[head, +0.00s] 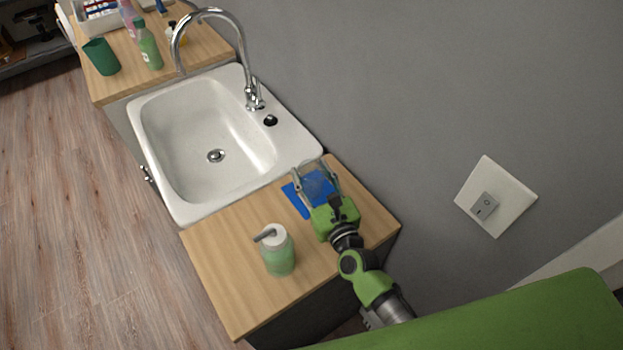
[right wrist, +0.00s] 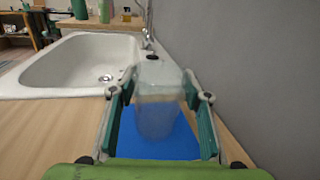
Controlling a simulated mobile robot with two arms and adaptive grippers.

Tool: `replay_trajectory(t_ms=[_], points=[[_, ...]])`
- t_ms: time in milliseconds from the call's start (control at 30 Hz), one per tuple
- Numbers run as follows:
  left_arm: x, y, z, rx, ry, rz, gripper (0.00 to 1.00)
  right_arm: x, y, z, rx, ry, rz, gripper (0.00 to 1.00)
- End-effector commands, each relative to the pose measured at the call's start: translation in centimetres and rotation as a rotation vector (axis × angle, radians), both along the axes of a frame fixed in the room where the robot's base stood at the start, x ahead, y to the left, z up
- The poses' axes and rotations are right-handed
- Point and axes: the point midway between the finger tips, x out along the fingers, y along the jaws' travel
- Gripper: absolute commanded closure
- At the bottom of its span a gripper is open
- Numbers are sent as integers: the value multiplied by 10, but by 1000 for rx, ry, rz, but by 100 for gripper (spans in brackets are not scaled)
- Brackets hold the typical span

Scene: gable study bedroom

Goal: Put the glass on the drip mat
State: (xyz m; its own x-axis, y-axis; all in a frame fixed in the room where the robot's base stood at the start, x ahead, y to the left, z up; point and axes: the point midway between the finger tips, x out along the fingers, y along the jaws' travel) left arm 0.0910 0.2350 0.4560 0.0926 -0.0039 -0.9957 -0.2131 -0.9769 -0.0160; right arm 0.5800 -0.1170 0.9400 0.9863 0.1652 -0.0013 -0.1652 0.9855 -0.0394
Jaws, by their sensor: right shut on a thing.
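The clear glass (head: 318,184) is between the fingers of my right gripper (head: 311,172), which is shut on it over the blue drip mat (head: 296,204). In the right wrist view the glass (right wrist: 157,115) looks upright between the two green finger pads of the gripper (right wrist: 160,88). The mat (right wrist: 150,149) shows below and around its base. I cannot tell whether the base touches the mat or hangs just above it. The mat lies flat on the wooden counter beside the sink. My left gripper is out of view.
A green soap dispenser (head: 279,253) stands on the same counter (head: 222,262), left of my right arm. The white sink (head: 178,128) with a tall chrome tap (head: 250,70) adjoins it. The grey wall (head: 400,110) is close on the right. Bottles and a green cup (head: 101,57) stand on the far counter.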

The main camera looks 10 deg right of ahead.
Motion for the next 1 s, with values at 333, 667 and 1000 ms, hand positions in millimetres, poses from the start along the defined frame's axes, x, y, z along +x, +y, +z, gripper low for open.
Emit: replay_trajectory(t_ms=[333, 667, 1000], points=[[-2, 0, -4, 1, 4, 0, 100, 0, 0, -3, 0, -3, 0, 85], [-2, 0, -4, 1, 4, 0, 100, 0, 0, -3, -1, -1, 0, 39], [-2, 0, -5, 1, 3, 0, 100, -15, -2, -3, -1, 1, 0, 39]])
